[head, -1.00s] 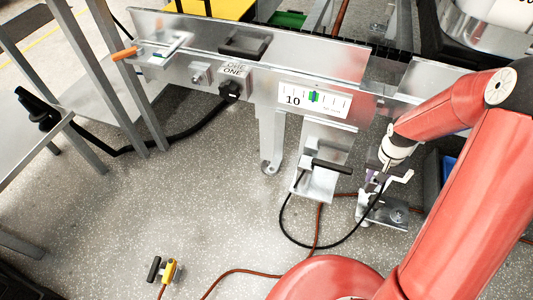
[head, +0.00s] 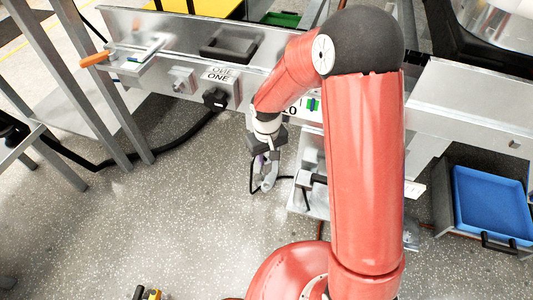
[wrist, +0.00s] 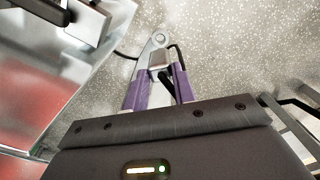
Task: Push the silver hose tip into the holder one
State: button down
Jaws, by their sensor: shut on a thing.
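My gripper (head: 265,168) hangs in front of the metal rail, below and right of the ONE label. In the wrist view its two purple fingers (wrist: 160,82) are closed around the silver hose tip (wrist: 158,45), which has a rounded end, and a thin black hose runs beside it. In the head view the tip (head: 268,182) is small and partly hidden by the gripper. Holder one seems to be the metal block (head: 182,80) by the ONE label (head: 218,75), up and left of my gripper and apart from it. I cannot make out its opening.
A black knob-like fitting (head: 215,99) with a thick black hose sits under the label. A metal bracket with a black handle (head: 312,179) stands close right of my gripper. A blue bin (head: 490,205) is far right. The floor at front left is mostly open.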

aim_at(267, 173)
jog(key=shift+s+f, duration=0.1)
jog(key=shift+f+b, duration=2.4)
jog(key=shift+f, duration=0.65)
jog(key=shift+f+b, duration=1.15)
jog(key=shift+f, duration=0.2)
dwell(1.8)
jog(key=c, duration=0.6)
grip_release()
jog(key=shift+r, duration=0.1)
dwell(0.4)
